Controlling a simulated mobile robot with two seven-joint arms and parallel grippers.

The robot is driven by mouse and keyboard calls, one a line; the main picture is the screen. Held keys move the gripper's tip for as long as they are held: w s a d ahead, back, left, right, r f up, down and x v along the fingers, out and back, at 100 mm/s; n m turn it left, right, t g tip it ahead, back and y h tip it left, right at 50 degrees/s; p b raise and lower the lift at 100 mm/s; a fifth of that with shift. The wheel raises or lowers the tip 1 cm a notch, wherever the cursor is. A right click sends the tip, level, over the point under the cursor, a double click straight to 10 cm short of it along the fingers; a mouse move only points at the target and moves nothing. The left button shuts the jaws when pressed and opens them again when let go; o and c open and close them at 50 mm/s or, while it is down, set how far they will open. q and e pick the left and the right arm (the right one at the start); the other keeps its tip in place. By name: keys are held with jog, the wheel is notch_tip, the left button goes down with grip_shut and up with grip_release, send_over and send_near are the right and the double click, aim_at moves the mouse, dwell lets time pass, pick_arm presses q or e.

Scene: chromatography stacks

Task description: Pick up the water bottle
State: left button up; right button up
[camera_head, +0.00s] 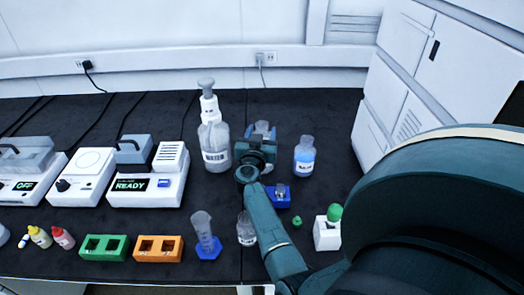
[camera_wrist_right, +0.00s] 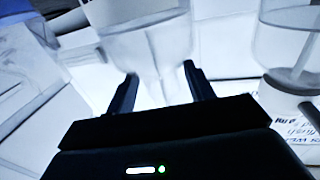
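A clear bottle or flask (camera_head: 262,127) stands on the black bench, mostly hidden behind my right gripper (camera_head: 255,150); I cannot tell for certain that it is the water bottle. In the right wrist view my right gripper (camera_wrist_right: 162,88) has its two fingers apart. A clear vessel (camera_wrist_right: 140,45) lies just beyond and partly between the fingertips; I cannot tell whether they touch it. A bottle of blue liquid (camera_head: 304,157) stands to the right of the gripper in the head view. My left gripper is not in view.
A large dispenser bottle (camera_head: 214,140) stands just left of my gripper. A blue stand (camera_head: 278,198), a small flask (camera_head: 246,230) and a cylinder (camera_head: 203,232) are nearer the front. Devices (camera_head: 150,180) fill the left; a white cabinet (camera_head: 430,70) bounds the right.

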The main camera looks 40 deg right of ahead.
jog(key=shift+s+f, duration=0.1)
jog(key=c, duration=1)
grip_shut()
jog(key=shift+a+f, duration=0.1)
jog(key=shift+f, duration=0.05)
